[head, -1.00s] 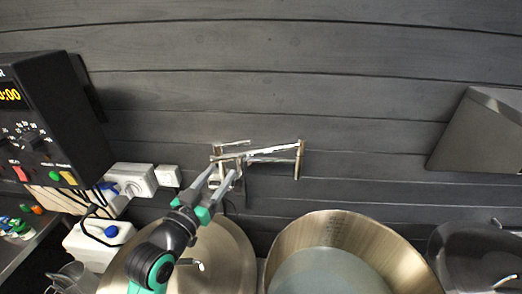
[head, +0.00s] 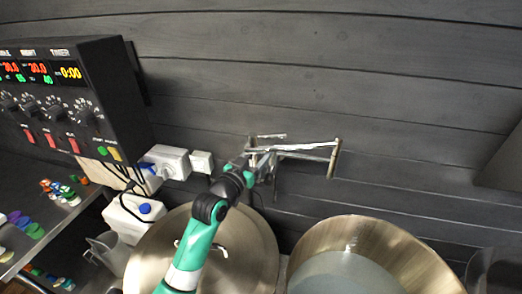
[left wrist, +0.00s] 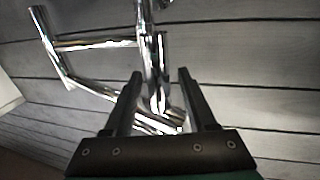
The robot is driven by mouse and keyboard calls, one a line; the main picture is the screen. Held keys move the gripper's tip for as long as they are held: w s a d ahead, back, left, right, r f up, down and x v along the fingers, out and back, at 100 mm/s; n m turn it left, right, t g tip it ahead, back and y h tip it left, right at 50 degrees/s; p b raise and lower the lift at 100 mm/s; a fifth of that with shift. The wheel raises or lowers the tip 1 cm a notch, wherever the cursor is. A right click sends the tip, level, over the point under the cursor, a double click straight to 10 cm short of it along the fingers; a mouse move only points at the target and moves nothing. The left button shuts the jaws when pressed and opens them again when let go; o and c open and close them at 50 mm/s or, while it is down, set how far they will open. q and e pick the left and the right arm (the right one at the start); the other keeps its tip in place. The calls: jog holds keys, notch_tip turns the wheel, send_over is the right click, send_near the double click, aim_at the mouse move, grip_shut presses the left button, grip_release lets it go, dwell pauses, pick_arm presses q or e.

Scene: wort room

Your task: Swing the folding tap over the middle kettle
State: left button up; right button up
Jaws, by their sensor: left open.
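The chrome folding tap (head: 310,147) is on the dark wall behind the kettles. Its linked arms lie close to the wall, and its spout end hangs down at the right. The middle kettle (head: 335,228) is open and holds pale liquid, below and in front of the tap. My left gripper (head: 260,165) is at the left part of the tap, its fingers partly hidden by the wrist. In the left wrist view, its open fingers (left wrist: 158,78) stand either side of a chrome upright of the tap (left wrist: 152,65). Contact cannot be told. My right gripper is not seen.
A lidded kettle (head: 150,262) stands at left under my left arm. Part of another vessel (head: 490,268) shows at lower right. A control box (head: 75,95), white sockets (head: 172,163) and a white canister (head: 122,222) are at left. The wall right of the tap is clear.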

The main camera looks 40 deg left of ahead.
pick_arm(q)
jog(key=shift+w+a, duration=0.1)
jog(key=shift+w, duration=0.5)
grip_shut()
dwell(1.1)
